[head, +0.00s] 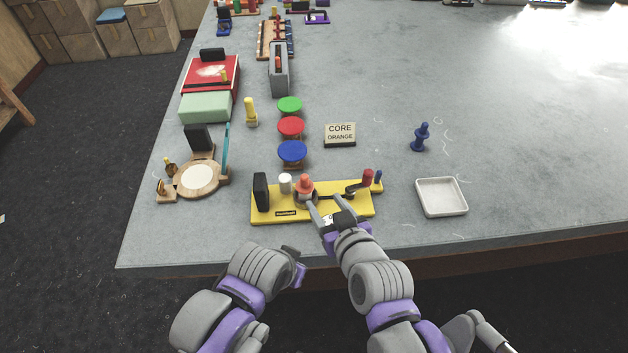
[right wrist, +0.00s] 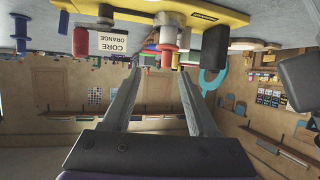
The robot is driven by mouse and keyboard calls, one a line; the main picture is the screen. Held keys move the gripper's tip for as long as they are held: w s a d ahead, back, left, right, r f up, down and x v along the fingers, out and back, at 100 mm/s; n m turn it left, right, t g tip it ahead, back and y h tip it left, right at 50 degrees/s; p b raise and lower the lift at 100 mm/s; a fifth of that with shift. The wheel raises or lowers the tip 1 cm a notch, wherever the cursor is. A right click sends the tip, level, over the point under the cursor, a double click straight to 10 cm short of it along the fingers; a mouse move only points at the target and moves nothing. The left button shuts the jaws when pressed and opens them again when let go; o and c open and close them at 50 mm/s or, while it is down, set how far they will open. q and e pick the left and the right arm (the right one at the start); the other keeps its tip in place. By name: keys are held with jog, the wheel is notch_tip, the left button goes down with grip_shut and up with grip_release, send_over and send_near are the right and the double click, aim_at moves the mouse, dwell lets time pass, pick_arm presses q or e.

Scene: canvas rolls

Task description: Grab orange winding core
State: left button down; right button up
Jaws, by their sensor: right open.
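The orange winding core (head: 305,184) stands upright on the yellow board (head: 326,209), near the table's front edge. In the right wrist view, the picture is upside down and the orange core (right wrist: 168,36) shows beyond the fingertips. My right gripper (head: 326,203) is open, just right of and in front of the core. Nothing shows between its fingers in the wrist view (right wrist: 158,75). My left gripper (head: 294,262) is low in front of the table edge; its fingers are too unclear to read.
A card (head: 340,134) reads "CORE ORANGE". A white tray (head: 441,211) and a blue piece (head: 421,137) lie right, with clear table around.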

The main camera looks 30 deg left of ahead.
aim_at(306, 185)
jog(key=x, duration=0.6)
jog(key=shift+s+a+r+b, duration=0.25)
jog(key=shift+a+r+b, duration=0.05)
jog(key=shift+a, duration=0.05)
jog(key=shift+s+x, duration=0.2)
jog(key=shift+x, duration=2.45)
jog(key=shift+a+f, duration=0.1)
jog(key=shift+s, duration=0.1)
grip_shut()
jog(key=shift+f, duration=0.1)
